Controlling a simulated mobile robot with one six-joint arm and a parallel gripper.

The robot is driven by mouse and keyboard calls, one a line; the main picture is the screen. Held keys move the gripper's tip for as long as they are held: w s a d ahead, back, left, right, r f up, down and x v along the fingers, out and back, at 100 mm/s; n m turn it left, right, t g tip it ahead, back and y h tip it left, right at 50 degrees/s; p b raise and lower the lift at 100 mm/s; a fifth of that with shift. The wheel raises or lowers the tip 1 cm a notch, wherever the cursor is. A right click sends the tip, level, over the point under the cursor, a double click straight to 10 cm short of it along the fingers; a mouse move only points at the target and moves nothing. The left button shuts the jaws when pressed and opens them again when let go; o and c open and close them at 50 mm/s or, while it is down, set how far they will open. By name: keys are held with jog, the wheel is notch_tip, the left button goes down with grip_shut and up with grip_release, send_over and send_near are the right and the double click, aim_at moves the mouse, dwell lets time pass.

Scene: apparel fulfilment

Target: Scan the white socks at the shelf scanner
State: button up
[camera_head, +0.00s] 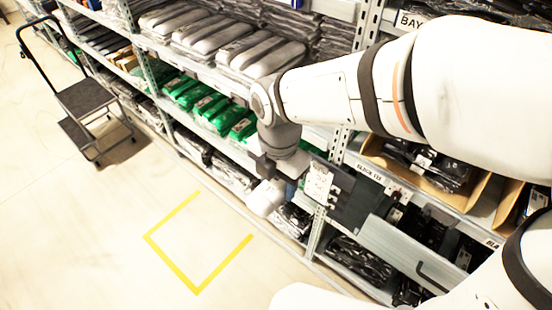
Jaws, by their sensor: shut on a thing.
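My gripper (266,172) hangs at the end of my white arm, in front of the shelf, near the middle of the head view. It is shut on a white rounded bundle, the white socks (265,198), which hang just below it. The fingertips are small and partly hidden by my wrist. A dark panel (352,204) with a white label card (318,183) stands out from the shelf post, just right of the socks. It may be the shelf scanner; I cannot tell for sure. The socks look apart from it.
Shelves hold grey and white packs (205,38), green packs (203,105) and open cardboard boxes (485,190) with dark packs. A yellow floor outline (170,261) lies on clear floor at lower left. A dark step trolley (86,98) stands at upper left.

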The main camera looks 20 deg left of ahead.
jog(key=w+f, duration=0.1)
jog(key=w, duration=0.1)
jog(key=w+d+b, duration=0.1)
jog(key=w, duration=0.1)
jog(key=w+d+f, duration=0.1)
jog(key=shift+w+d+f, duration=0.2)
jog(key=shift+w+f, duration=0.15)
jog(key=shift+w, duration=0.05)
jog(key=shift+r, duration=0.1)
jog(key=s+r+p, duration=0.1)
jog(key=r, duration=0.1)
jog(key=s+a+r+p, duration=0.1)
jog(key=s+r+p, duration=0.1)
jog(key=r, duration=0.1)
jog(key=s+a+r+p, duration=0.1)
jog(key=r+p, duration=0.1)
jog(key=shift+s+r, duration=0.2)
jog(key=shift+s, duration=0.15)
jog(key=shift+s+a+r, duration=0.1)
jog(key=shift+s+r, duration=0.25)
jog(key=shift+s, duration=0.05)
jog(key=shift+f, duration=0.1)
